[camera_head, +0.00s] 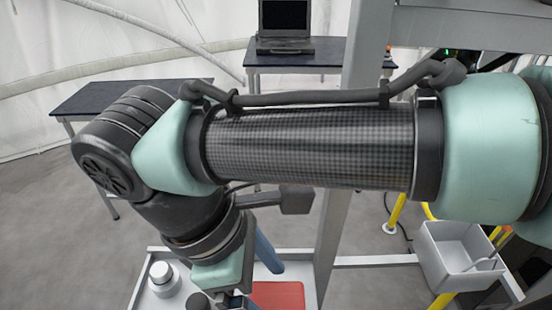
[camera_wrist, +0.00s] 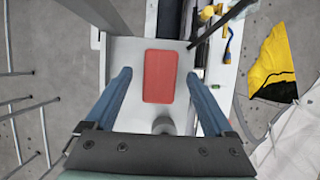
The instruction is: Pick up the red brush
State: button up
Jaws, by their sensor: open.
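A flat red rectangular thing (camera_wrist: 160,76) lies on a white tray (camera_wrist: 124,48) in the wrist view. It also shows in the head view (camera_head: 277,296) at the bottom edge, partly cut off. No bristles or handle show, so I cannot tell whether it is the red brush. My gripper (camera_wrist: 158,72) is open, with its blue fingers spread to the left and right of the red thing in the picture. Nothing is between the fingers in their grip, and their height above the tray is unclear. In the head view my arm hides much of the tray.
A grey round object (camera_wrist: 163,126) stands near the red thing. A white bottle (camera_head: 161,275) stands on the tray's left. A metal post (camera_head: 345,170) rises beside the tray. Yellow-handled tools (camera_wrist: 228,45) and a yellow-black cloth (camera_wrist: 275,65) lie right. A white bin (camera_head: 455,255) is at right.

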jog(key=shift+x, duration=0.95)
grip_shut()
